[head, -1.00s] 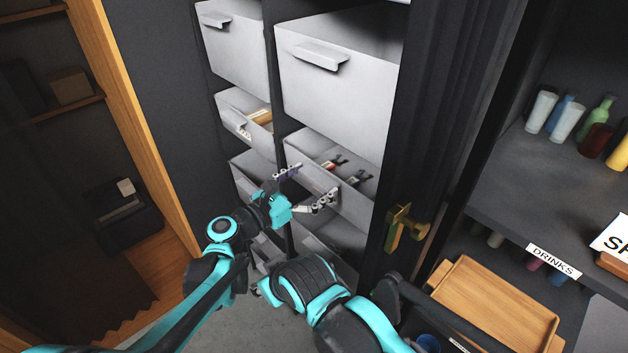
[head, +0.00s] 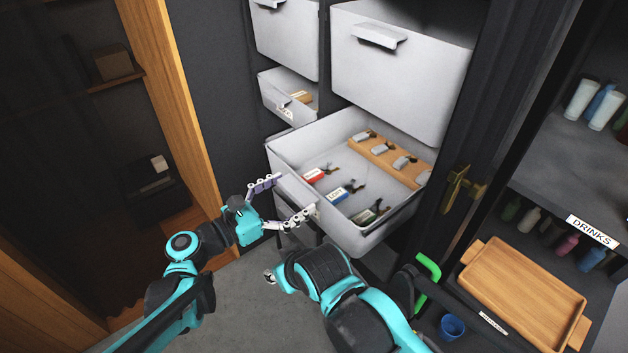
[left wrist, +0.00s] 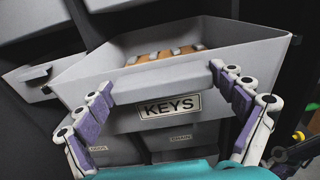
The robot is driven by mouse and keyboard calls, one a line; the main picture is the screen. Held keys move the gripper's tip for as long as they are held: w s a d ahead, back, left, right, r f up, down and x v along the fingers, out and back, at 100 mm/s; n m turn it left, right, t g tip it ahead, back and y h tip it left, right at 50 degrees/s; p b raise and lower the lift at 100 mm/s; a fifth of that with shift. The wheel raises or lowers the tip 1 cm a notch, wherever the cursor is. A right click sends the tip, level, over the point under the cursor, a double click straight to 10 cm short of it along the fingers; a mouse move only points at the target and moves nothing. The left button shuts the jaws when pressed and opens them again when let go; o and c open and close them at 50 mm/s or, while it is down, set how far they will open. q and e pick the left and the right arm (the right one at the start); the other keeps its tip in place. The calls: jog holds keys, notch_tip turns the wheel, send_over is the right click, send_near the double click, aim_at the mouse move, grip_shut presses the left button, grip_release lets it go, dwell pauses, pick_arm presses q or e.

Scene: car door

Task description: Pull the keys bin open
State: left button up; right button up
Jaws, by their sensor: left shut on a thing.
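The keys bin (head: 361,239) is a light grey drawer. In the head view it stands well out of the cabinet, its inside showing. It holds several keys with red, blue and dark tags and a wooden strip (head: 400,162) with more keys. In the left wrist view its KEYS label (left wrist: 170,106) sits below the front handle (left wrist: 165,84). My left gripper (head: 287,199) is at the bin's front, shut on the handle, with a finger (left wrist: 97,103) at each end of it.
A large closed grey bin (head: 398,75) is above the keys bin, with a small partly open bin (head: 283,99) to its left. A brass latch (head: 458,188) is on the dark panel to the right. A wooden tray (head: 525,292) lies at lower right. Grey floor is free below.

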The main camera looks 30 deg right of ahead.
pick_arm(q)
jog(key=a, duration=0.5)
jog(key=shift+s+a, duration=0.25)
jog(key=shift+a, duration=0.15)
jog(key=o, duration=1.3)
jog(key=shift+o, duration=0.2)
jog(key=s+a, duration=0.1)
jog(key=a, duration=1.1)
